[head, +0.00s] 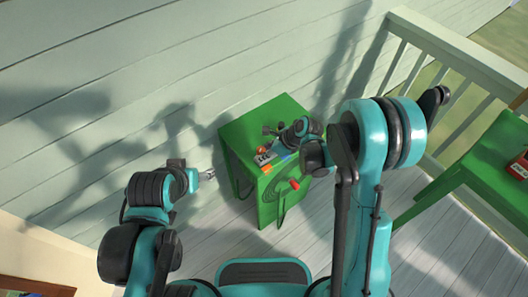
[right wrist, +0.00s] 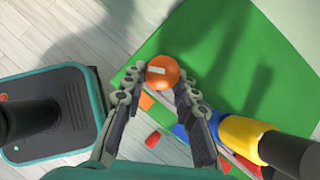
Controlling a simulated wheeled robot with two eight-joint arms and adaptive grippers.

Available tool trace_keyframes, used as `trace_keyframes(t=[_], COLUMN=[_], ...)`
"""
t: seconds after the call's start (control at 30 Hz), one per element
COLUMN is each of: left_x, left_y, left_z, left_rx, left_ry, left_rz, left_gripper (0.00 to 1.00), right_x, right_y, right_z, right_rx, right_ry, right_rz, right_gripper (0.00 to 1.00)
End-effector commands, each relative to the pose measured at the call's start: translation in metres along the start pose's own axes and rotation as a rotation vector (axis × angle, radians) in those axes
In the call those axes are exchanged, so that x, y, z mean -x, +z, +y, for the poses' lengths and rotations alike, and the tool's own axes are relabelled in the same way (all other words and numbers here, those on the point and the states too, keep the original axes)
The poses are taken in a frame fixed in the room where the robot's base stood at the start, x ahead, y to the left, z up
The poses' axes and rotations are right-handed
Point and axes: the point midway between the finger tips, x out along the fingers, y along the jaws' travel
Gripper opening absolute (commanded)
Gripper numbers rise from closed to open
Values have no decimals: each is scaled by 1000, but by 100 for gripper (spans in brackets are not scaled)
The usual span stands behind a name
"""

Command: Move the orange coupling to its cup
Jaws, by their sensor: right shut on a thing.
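The orange coupling (right wrist: 162,72) is round with a small pale patch on it. In the right wrist view it sits between the fingertips of my right gripper (right wrist: 160,88), which is shut on it. The green table top shows behind it; I cannot tell the height between them. In the head view my right gripper (head: 272,131) is over the back part of the green table (head: 245,129), small and dark. My left gripper (head: 208,174) is left of the table, away from the things on it; its finger gap is too small to read. I cannot pick out the cup for certain.
A yellow, blue and dark cylindrical thing (right wrist: 240,135) lies along the table edge in the right wrist view. A small orange piece (head: 266,168) is at the front edge. A second green table (head: 495,165) stands at right by the railing.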

Motion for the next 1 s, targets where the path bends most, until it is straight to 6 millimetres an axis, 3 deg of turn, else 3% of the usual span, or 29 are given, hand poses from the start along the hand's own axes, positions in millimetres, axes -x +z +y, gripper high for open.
trace_keyframes(t=[0.53,0.57,0.63,1.0], left_x=[-12,-12,-11,-11], left_y=[9,8,8,8], left_z=[0,0,0,0], left_rx=[0,0,0,0], left_ry=[0,0,0,0], left_rz=[0,0,0,0], left_gripper=[69,69,69,69], right_x=[-12,-12,-11,-7], right_y=[-8,-8,-8,-7], right_z=[0,0,0,0], right_rx=[0,0,0,-1], right_ry=[0,0,0,0], right_rz=[0,0,0,0], right_gripper=[0,33,52,52])
